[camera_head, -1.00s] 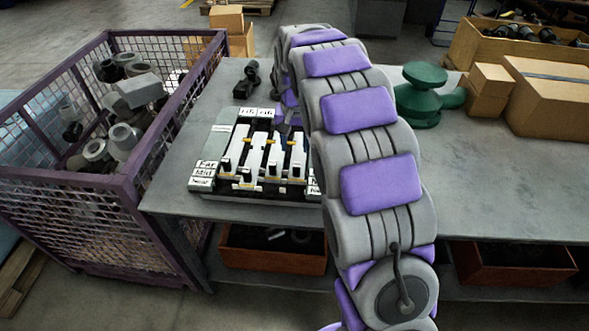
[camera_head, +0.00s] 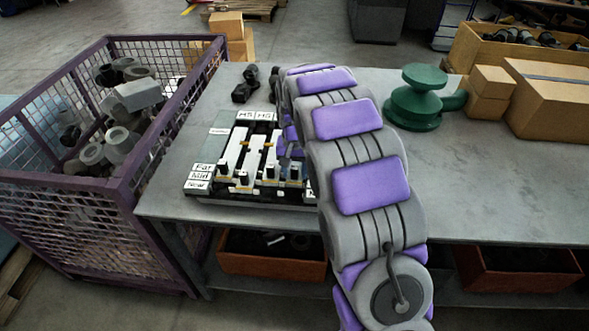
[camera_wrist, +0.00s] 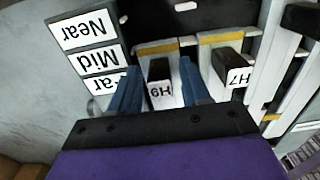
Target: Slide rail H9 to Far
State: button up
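Rail H9 (camera_wrist: 160,101) shows in the wrist view as a pale slider with a black upright knob (camera_wrist: 158,72) and an upside-down H9 label. My gripper (camera_wrist: 158,72) is open, with one blue finger on each side of this knob. Gaps show between the fingers and the knob. The Far label (camera_wrist: 108,85) is at the left, partly covered by a finger, with the Mid label (camera_wrist: 99,58) and Near label (camera_wrist: 84,29) beyond it. In the head view the rail board (camera_head: 212,160) is on the bench, and my arm hides its right side.
Rail H7 (camera_wrist: 232,69) has its own black knob close beside H9. In the head view a purple mesh crate (camera_head: 125,185) of parts stands left of the bench (camera_head: 480,180). A green part (camera_head: 418,100) and cardboard boxes (camera_head: 487,92) are to the right.

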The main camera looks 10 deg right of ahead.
grip_shut()
jog(key=shift+w+r, duration=0.1)
jog(key=shift+w, duration=0.05)
dwell(0.4)
jog(key=shift+w+p, duration=0.3)
jog(key=shift+p, duration=0.05)
jog(key=shift+w+d+p, duration=0.25)
jog(key=shift+w+p, duration=0.15)
jog(key=shift+w, duration=0.35)
jog(key=shift+w+d+p, duration=0.25)
jog(key=shift+w+p, duration=0.15)
jog(key=shift+w, duration=0.3)
jog(key=shift+o, duration=0.5)
grip_release()
